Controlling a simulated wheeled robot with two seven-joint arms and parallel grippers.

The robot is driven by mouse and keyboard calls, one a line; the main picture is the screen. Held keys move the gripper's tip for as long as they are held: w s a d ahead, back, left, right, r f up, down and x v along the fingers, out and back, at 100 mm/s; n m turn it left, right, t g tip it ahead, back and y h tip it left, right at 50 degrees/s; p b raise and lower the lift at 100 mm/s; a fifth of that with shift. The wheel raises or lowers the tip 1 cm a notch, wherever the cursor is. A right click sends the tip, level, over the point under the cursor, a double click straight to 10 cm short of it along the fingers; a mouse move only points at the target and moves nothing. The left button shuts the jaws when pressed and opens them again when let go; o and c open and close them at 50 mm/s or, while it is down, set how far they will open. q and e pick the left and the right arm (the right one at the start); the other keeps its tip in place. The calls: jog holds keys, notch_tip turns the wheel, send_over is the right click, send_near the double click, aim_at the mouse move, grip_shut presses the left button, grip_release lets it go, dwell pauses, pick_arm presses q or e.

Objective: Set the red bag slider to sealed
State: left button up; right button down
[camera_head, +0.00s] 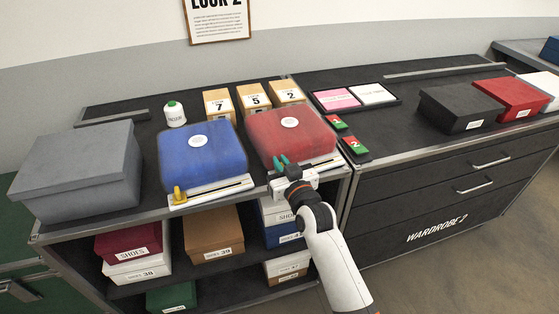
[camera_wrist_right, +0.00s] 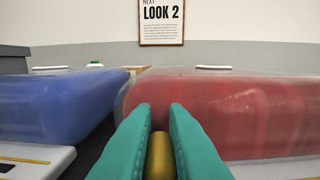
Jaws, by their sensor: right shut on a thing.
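The red bag (camera_head: 290,135) lies on the counter top with a white slider rail (camera_head: 325,160) along its front edge. My right gripper (camera_head: 284,166) is at the left part of that rail, in front of the bag. In the right wrist view its teal fingers are shut on a yellow slider (camera_wrist_right: 160,155), with the red bag (camera_wrist_right: 230,110) just beyond. The slider is hidden by the gripper in the head view. The seal marks on the rail cannot be read. My left gripper is not in view.
A blue bag (camera_head: 201,155) lies to the left, with its own rail and yellow slider (camera_head: 179,194) at the rail's left end. A grey box (camera_head: 80,170) stands further left. Numbered boxes (camera_head: 254,97) stand behind. Red-and-green tags (camera_head: 354,148) lie to the right.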

aim_at(332, 156)
jog(key=w+d+b, duration=0.1)
jog(key=w+d, duration=0.1)
jog(key=d, duration=0.2)
jog(key=w+d, duration=0.2)
jog(key=d, duration=0.3)
jog(key=w+d+b, duration=0.1)
jog(key=w+d, duration=0.1)
jog(key=d, duration=0.3)
jog(key=shift+w+b, duration=0.1)
jog(key=shift+b, duration=0.2)
jog(key=shift+d, duration=0.1)
jog(key=c, duration=1.5)
grip_release()
jog(key=v, duration=1.2)
